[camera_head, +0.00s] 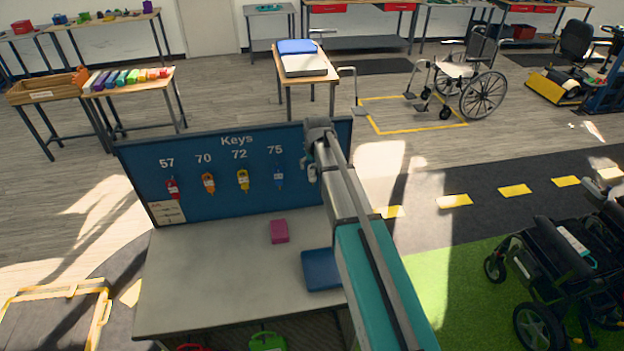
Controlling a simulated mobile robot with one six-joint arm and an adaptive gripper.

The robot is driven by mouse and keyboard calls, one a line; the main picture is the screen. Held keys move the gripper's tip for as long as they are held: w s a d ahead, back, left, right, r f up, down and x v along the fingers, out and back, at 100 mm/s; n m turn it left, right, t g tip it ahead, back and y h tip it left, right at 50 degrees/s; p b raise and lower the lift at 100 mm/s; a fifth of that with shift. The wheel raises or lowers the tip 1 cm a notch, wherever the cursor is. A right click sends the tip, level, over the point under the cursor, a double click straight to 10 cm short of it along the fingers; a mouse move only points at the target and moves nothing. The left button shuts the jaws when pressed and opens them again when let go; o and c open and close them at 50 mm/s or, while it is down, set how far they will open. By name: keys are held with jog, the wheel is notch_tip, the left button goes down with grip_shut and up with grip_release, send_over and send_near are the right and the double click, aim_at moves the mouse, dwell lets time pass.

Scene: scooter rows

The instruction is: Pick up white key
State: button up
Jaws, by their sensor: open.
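A blue key board (225,205) headed "Keys" stands upright at the back of a grey table. Hung on it are a red key (172,188) under 57, an orange key (208,183) under 70, a yellow key (243,180) under 72 and a blue key (279,178) under 75. I cannot make out a white key; my arm covers part of the board's right side. My gripper (311,172) is at the board's right part, just right of the blue key. It is open, with its fingers small and partly hidden, and I see nothing in it.
On the grey table (200,280) lie a pink block (279,231) and a dark blue object (320,270), partly behind my arm. A wheelchair (470,80) stands at the back right, and a black wheeled chair (555,265) at the right. The table's left part is clear.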

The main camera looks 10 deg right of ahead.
aim_at(313, 171)
jog(key=shift+f, duration=0.1)
dwell(0.3)
jog(key=shift+b+x, duration=2.45)
jog(key=shift+b, duration=0.05)
jog(key=shift+c, duration=0.2)
jog(key=c, duration=1)
jog(key=shift+r+p, duration=0.35)
jog(key=shift+p, duration=0.05)
jog(key=s, duration=1.8)
